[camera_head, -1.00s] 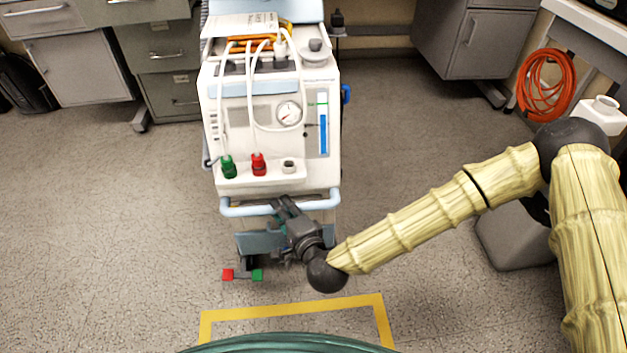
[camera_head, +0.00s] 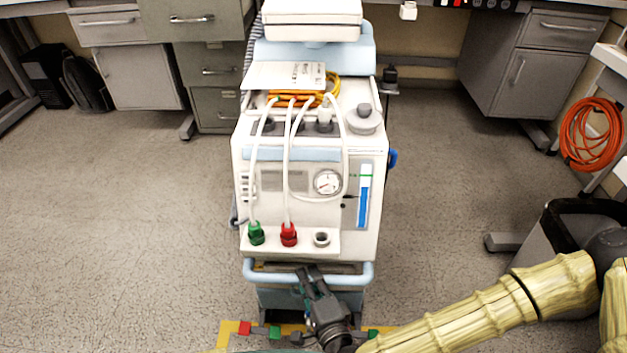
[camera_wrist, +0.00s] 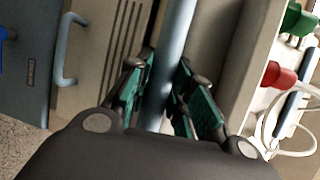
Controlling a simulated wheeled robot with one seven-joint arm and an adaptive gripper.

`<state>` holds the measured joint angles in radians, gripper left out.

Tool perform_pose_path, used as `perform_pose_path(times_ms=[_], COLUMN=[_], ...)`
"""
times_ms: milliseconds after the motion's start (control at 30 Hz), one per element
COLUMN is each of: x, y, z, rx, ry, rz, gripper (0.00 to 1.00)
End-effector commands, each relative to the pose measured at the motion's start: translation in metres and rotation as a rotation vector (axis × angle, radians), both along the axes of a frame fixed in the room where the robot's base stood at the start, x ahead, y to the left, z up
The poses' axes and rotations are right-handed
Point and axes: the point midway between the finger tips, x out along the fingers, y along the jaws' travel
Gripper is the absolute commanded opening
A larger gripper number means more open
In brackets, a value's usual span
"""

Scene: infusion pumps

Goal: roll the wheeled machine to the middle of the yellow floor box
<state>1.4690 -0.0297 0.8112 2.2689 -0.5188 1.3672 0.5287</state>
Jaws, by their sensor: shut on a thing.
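The white and pale-blue wheeled machine (camera_head: 312,210) stands upright in the head view, its front facing me. A light-blue handle bar (camera_head: 262,277) runs across its lower front. My gripper (camera_head: 312,282) is shut on this bar; the wrist view shows the green-padded fingers (camera_wrist: 168,78) on either side of the bar (camera_wrist: 176,40). The far edge of the yellow floor box (camera_head: 228,330) shows at the machine's foot, at the bottom of the picture. The rest of the box is out of view or hidden. Red and green blocks (camera_head: 260,331) show low at the machine's front.
Grey cabinets (camera_head: 135,65) stand behind on the left, and another cabinet (camera_head: 520,65) on the right. A dark-rimmed bin (camera_head: 545,225) stands right of the machine, below an orange hose coil (camera_head: 592,133). The floor left of the machine is clear.

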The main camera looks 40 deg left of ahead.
Motion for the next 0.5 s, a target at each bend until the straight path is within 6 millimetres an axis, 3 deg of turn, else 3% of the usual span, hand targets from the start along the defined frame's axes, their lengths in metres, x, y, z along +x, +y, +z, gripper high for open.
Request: perform_pose_path(times_ms=[167, 200, 300, 500], x=[-0.0039, -0.0039, -0.0031, -0.0009], y=[0.0003, 0.0003, -0.0002, -0.0012], z=[-0.0022, -0.0023, -0.0021, -0.0013], rx=[-0.003, -0.003, -0.003, -0.002], ry=[0.006, 0.006, 0.005, 0.002], rz=[0.008, 0.007, 0.005, 0.001], gripper=[0.00, 0.24, 0.42, 0.44])
